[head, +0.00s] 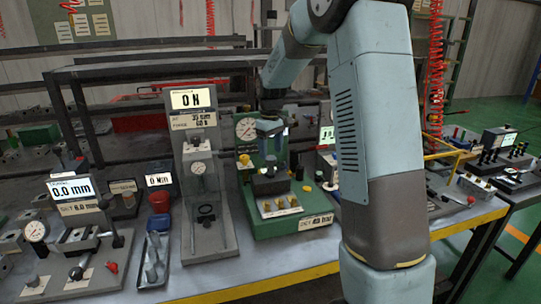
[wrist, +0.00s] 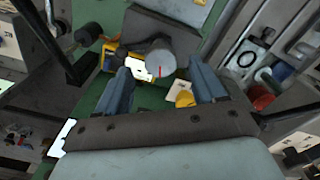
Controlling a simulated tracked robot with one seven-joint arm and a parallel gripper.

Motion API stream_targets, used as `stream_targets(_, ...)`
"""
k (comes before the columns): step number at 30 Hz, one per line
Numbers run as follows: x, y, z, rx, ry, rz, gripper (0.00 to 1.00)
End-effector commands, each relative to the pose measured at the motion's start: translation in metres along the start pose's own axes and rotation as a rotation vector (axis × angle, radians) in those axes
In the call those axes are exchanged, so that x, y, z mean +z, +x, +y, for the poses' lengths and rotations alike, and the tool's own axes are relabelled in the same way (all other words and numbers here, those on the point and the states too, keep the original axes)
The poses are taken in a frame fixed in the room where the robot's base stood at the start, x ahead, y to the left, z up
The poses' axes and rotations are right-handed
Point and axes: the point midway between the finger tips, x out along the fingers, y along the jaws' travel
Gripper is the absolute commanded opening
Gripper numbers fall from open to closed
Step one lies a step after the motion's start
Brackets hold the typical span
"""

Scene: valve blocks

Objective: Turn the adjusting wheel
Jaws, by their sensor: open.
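The green valve block (head: 300,220) stands on the bench in the middle of the head view, with a round gauge (head: 247,128) at its upper left and a "SET 40 bar" label at its front. My gripper (head: 268,150) is over this block, pointing down. In the wrist view a grey round knob with a red mark, seemingly the adjusting wheel (wrist: 160,58), shows between and just beyond the fingertips. The two blue fingers of my gripper (wrist: 162,76) are apart, with nothing held. Whether a finger touches the wheel cannot be told. In the head view my gripper hides the wheel.
A grey force stand (head: 205,215) with a "0 N" display is left of the block.

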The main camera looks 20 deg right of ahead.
Motion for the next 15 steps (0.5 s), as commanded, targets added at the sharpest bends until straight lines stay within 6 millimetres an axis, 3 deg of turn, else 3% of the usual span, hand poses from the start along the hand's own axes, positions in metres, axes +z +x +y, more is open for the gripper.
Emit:
stream_targets(6, -0.001, -0.045, 0.001, 0.002, 0.000, 0.004, 0.69)
stream_targets(15, -0.001, -0.094, 0.001, 0.002, 0.000, 0.003, 0.69)
